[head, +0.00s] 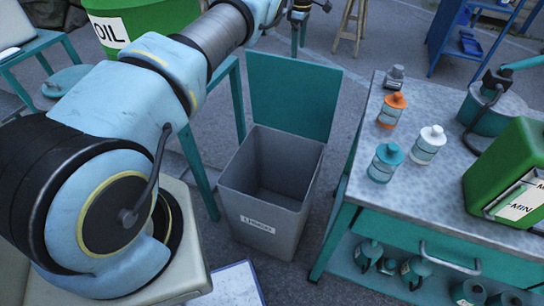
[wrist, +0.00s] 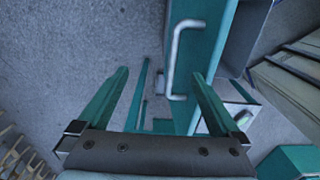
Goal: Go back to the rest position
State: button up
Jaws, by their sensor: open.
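My gripper (wrist: 158,76) shows in the wrist view with its two teal fingers spread apart and nothing between them. Beyond the fingers are grey floor and a teal drawer front (wrist: 203,45) with a pale bar handle (wrist: 177,60). I cannot tell how far the fingers are from it. In the head view my arm reaches from the lower left up to the top edge, and I cannot make out the fingers there.
A grey bin (head: 262,215) with its teal lid (head: 292,95) raised stands open and looks empty. Right of it, a workbench (head: 400,205) holds orange, white and teal-capped jars and a green can (head: 510,165). A green oil drum (head: 150,18) stands behind my arm. Floor shows between bin and bench.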

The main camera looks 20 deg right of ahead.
jog(key=shift+r, duration=0.4)
jog(key=w+a+r, duration=0.2)
jog(key=w+a, duration=0.1)
jog(key=a, duration=0.2)
jog(key=w+a+r, duration=0.2)
jog(key=a+r, duration=0.1)
jog(key=a, duration=0.3)
jog(key=s+a+r+m, duration=0.1)
jog(key=a+r+m, duration=0.1)
jog(key=a, duration=0.5)
jog(key=s+a+r+m, duration=0.1)
jog(key=a+r, duration=0.2)
jog(key=a, duration=0.5)
jog(key=s+a+r+m+t, duration=0.1)
jog(key=s+a+m, duration=0.2)
jog(key=s+a, duration=0.9)
jog(key=s+a+m, duration=0.2)
jog(key=s+a, duration=0.2)
jog(key=s, duration=0.5)
jog(key=s+a+f+m, duration=0.1)
jog(key=s+a, duration=0.3)
jog(key=s, duration=0.5)
jog(key=shift+s+a+f+m+t+b, duration=0.2)
jog(key=shift+s+a+m+t+b, duration=0.15)
jog(key=shift+m, duration=0.45)
